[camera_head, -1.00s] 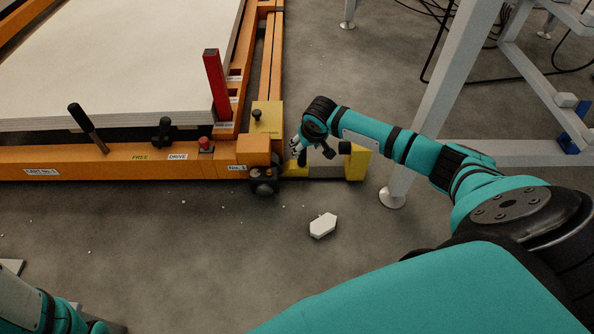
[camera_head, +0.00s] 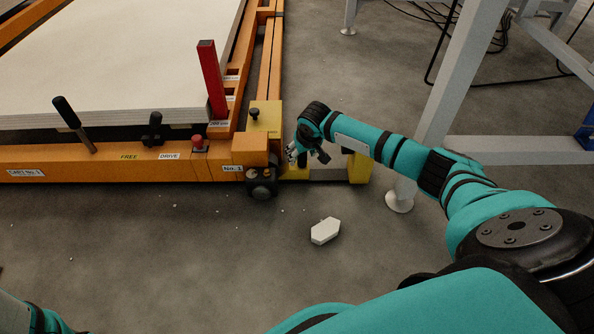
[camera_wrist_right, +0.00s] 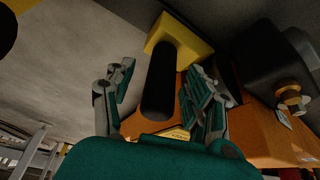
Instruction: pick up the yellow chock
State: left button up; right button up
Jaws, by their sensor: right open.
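The yellow chock (camera_head: 297,173) sits on the floor beside the wheel at the orange cart's corner, partly hidden by my right gripper in the head view. In the right wrist view, the yellow chock (camera_wrist_right: 180,38) shows beyond the fingers, with a black upright handle (camera_wrist_right: 158,82) in front of it. My right gripper (camera_head: 291,152) is open over the chock. In the wrist view its fingers (camera_wrist_right: 160,92) stand apart on either side of the black handle, with visible gaps. My left gripper is out of view; only part of my left arm shows at bottom left.
The orange cart (camera_head: 110,163) carries a pale board stack and levers. Its black wheel (camera_head: 262,183) is close by the chock. A white hexagonal piece (camera_head: 325,231) lies on open floor.

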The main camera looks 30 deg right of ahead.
grip_shut()
dwell(0.3)
jog(key=shift+r, duration=0.15)
dwell(0.3)
